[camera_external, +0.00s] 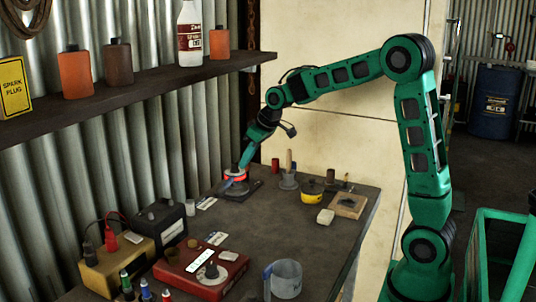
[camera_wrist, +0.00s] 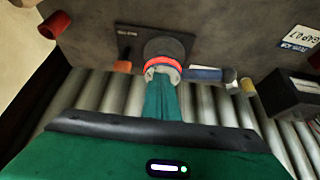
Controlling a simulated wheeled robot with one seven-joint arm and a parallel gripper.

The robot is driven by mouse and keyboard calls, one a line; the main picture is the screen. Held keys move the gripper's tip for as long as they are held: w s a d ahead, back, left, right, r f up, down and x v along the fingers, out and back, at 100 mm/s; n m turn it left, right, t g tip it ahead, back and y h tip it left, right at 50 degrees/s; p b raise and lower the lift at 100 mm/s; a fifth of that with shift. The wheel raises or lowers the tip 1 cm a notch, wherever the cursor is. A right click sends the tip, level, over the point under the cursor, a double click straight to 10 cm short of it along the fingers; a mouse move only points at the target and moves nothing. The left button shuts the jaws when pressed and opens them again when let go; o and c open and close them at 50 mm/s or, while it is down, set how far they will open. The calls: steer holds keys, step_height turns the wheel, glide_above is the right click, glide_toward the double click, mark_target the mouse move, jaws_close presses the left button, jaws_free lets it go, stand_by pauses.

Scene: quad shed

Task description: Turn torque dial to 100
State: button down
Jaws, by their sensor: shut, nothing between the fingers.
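A round dark knob (camera_wrist: 164,47) with a bright red band sits on a dark plate (camera_wrist: 130,44) with small, unreadable print. In the external view the red-banded knob (camera_external: 235,174) is at the far left of the bench. I take it for the torque dial, but its scale and setting cannot be read. My green gripper (camera_external: 244,160) reaches down to it from above. In the wrist view my gripper (camera_wrist: 163,88) is shut and empty, its tips at the knob's near edge. They overlap a pale curved part; I cannot tell whether they touch.
A red box (camera_external: 198,268) with a round grey part stands at the front of the bench (camera_external: 265,240). A yellow pot (camera_external: 312,191) and a wooden block (camera_external: 348,205) lie right of the knob. A shelf (camera_external: 140,82) runs along the corrugated wall. The middle bench is mostly clear.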

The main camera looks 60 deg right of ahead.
steer(key=shift+w+a, duration=0.1)
steer(key=shift+a, duration=0.2)
stand_by(0.5)
steer(key=shift+s, duration=0.4)
step_height(320, 180, up, 6)
stand_by(0.6)
